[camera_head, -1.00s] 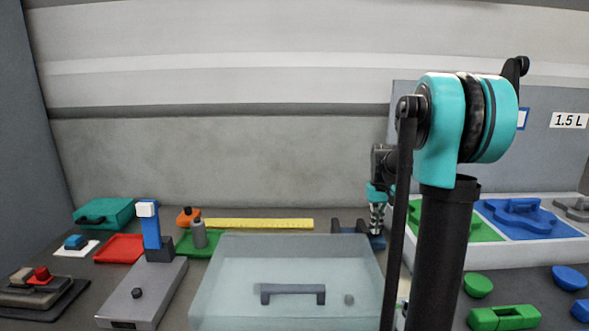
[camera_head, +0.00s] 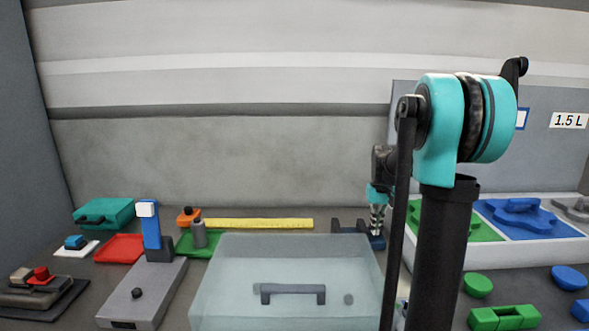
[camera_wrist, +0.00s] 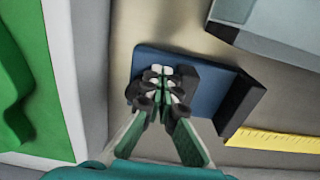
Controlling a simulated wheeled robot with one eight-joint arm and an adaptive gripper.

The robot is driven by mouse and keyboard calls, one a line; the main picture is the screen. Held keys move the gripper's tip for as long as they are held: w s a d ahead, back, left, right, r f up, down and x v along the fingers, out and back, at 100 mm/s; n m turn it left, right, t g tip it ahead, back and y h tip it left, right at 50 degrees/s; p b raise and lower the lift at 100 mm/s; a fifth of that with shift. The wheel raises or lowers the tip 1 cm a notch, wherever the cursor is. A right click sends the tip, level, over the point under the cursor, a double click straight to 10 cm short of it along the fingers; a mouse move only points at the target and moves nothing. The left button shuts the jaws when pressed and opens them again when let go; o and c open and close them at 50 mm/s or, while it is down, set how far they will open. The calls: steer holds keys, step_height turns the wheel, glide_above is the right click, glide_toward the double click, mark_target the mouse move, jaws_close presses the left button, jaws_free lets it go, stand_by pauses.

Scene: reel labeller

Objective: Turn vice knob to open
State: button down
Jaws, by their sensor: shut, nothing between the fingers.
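The vice, with a blue base (camera_wrist: 205,90) and a dark upright jaw (camera_wrist: 241,106), lies under my gripper in the wrist view. In the head view its dark jaw (camera_head: 347,226) shows beside my gripper (camera_head: 377,232), left of my arm. In the wrist view my gripper (camera_wrist: 162,75) is shut, its fingertips together over the dark end of the vice. No separate knob can be made out; the fingers cover that end. I cannot tell whether the fingers touch it.
A clear lidded box (camera_head: 230,285) stands in front of the vice. A yellow ruler (camera_head: 258,224) lies to its left. A white tray (camera_head: 540,253) with green and blue pieces stands to the right. A grey device with a blue post (camera_head: 151,232) stands further left.

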steer(key=shift+s+d, duration=0.1)
steer(key=shift+d, duration=0.65)
steer(key=shift+d, duration=0.1)
steer(key=shift+d, duration=0.35)
steer(key=shift+w+d, duration=0.2)
steer(key=shift+d, duration=0.1)
steer(key=shift+s, duration=0.1)
steer(key=shift+s+d, duration=0.15)
steer(key=shift+s, duration=0.1)
step_height(320, 180, up, 6)
stand_by(0.6)
